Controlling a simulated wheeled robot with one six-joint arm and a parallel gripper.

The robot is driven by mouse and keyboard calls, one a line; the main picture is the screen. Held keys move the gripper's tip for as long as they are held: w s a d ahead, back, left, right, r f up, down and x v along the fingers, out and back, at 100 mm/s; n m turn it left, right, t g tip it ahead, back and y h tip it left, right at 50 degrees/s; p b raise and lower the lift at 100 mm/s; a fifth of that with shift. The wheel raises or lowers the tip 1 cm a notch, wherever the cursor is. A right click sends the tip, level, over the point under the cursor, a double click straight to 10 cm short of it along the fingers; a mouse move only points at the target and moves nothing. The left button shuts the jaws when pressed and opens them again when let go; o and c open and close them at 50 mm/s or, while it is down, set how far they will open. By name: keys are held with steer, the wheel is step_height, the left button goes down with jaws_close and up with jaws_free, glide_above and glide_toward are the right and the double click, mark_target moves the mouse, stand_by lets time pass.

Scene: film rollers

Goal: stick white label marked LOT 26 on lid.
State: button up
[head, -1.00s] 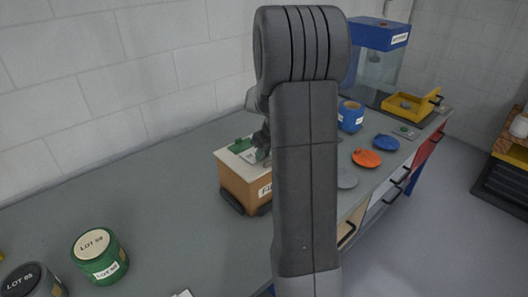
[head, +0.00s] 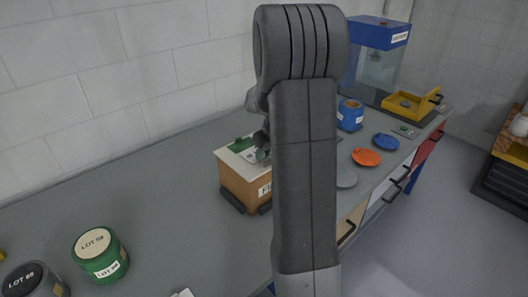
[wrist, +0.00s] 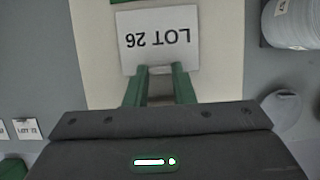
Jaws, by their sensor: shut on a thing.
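The white label marked LOT 26 (wrist: 158,40) is upside down in the wrist view, its near edge at the green fingertips of my gripper (wrist: 160,72). My gripper is shut on it. Behind the label is a cream lid (wrist: 95,50). In the head view the cream lid (head: 228,157) tops a brown box (head: 240,185), with a green part on it. My gripper (head: 263,150) is just over the lid there, partly hidden by my arm. I cannot tell whether the label touches the lid.
A green LOT jar (head: 100,258) and a dark LOT jar (head: 35,282) stand at the front left. Behind my arm are a blue jar (head: 350,116), an orange disc (head: 366,157), a blue disc (head: 386,141) and a yellow tray (head: 412,104).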

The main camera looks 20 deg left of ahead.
steer(key=shift+s+f, duration=0.1)
steer(key=shift+f, duration=0.15)
stand_by(0.7)
steer(key=o, duration=1.6)
steer(key=shift+r, duration=0.2)
steer(key=shift+r+p, duration=3.2)
steer(key=shift+r, duration=0.2)
